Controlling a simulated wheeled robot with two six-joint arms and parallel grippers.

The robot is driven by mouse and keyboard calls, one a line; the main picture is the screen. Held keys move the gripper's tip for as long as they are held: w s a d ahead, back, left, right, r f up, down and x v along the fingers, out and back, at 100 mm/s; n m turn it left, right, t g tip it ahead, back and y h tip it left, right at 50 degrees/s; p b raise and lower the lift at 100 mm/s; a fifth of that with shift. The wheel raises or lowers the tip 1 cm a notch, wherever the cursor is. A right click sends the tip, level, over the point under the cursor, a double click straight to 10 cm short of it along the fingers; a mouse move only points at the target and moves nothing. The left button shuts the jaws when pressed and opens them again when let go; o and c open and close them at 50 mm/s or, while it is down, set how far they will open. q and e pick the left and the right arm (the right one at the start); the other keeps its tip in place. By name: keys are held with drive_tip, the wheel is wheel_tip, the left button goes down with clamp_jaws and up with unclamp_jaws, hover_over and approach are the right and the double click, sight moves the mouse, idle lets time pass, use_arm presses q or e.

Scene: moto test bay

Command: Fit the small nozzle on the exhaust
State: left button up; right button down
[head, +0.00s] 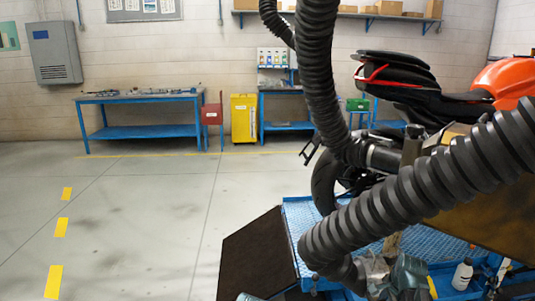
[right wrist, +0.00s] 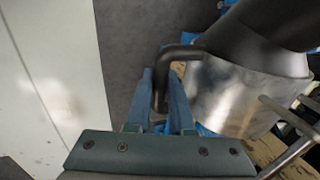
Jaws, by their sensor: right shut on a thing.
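The nozzle in my right gripper (right wrist: 172,105) is a metallic, widening piece (right wrist: 232,95) with a dark bent handle (right wrist: 163,75); the fingers are shut on this handle. In the head view my right gripper (head: 385,279) is at the bottom, at the end of a thick black ribbed hose (head: 420,195) that partly hides the motorcycle. A second hanging ribbed hose (head: 318,75) ends in a dark nozzle (head: 380,156) near the motorcycle's (head: 430,100) rear. I cannot clearly make out the exhaust opening. A grey-green piece at the bottom edge may be my left gripper (head: 247,297); its fingers are unclear.
The motorcycle stands above a blue lift platform (head: 310,215) with a dark ramp (head: 258,255). A white bottle (head: 462,274) stands at the lower right. A blue workbench (head: 140,97) and a yellow cabinet (head: 244,118) are at the back wall. The floor at left is clear.

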sight(371, 300)
drive_tip(key=shift+s+d+r, duration=0.1)
drive_tip(key=shift+r, duration=0.1)
idle(0.5)
drive_tip(key=shift+r+p, duration=0.65)
drive_tip(key=shift+p, duration=0.2)
drive_tip(key=shift+a, duration=0.9)
drive_tip(key=shift+a, duration=0.7)
drive_tip(key=shift+a, duration=0.4)
drive_tip(key=shift+a, duration=0.35)
drive_tip(key=shift+s+a, duration=0.1)
drive_tip(key=shift+a, duration=0.25)
drive_tip(key=shift+a, duration=0.7)
drive_tip(key=shift+s+a, duration=0.1)
drive_tip(key=shift+a, duration=0.35)
